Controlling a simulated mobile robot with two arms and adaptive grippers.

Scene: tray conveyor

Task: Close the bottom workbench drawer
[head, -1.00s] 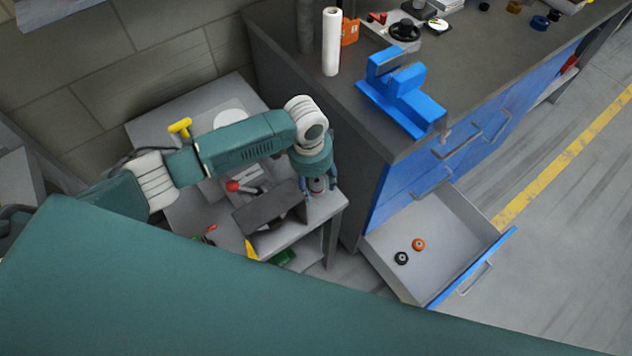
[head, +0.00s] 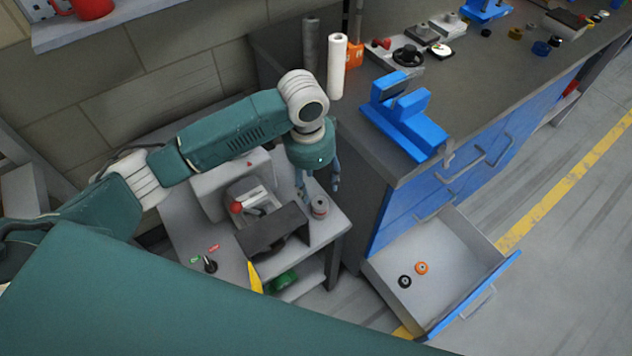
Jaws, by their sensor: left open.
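The bottom workbench drawer (head: 452,236) stands pulled out of the blue workbench front, its blue front panel (head: 474,295) and handle (head: 480,303) facing the lower right. An orange ring-like part (head: 422,268) and a black one (head: 405,281) lie inside it. My left gripper (head: 319,190) hangs pointing down above the small grey side table, left of the workbench and apart from the drawer. Its fingers are apart with nothing between them. My right gripper is not in view.
The workbench top (head: 480,75) carries a blue vise (head: 405,115), a white roll (head: 337,66) and small parts. The side table (head: 330,230) holds a grey machine and a small round metal part (head: 320,206). Open floor (head: 560,270) lies right of the drawer.

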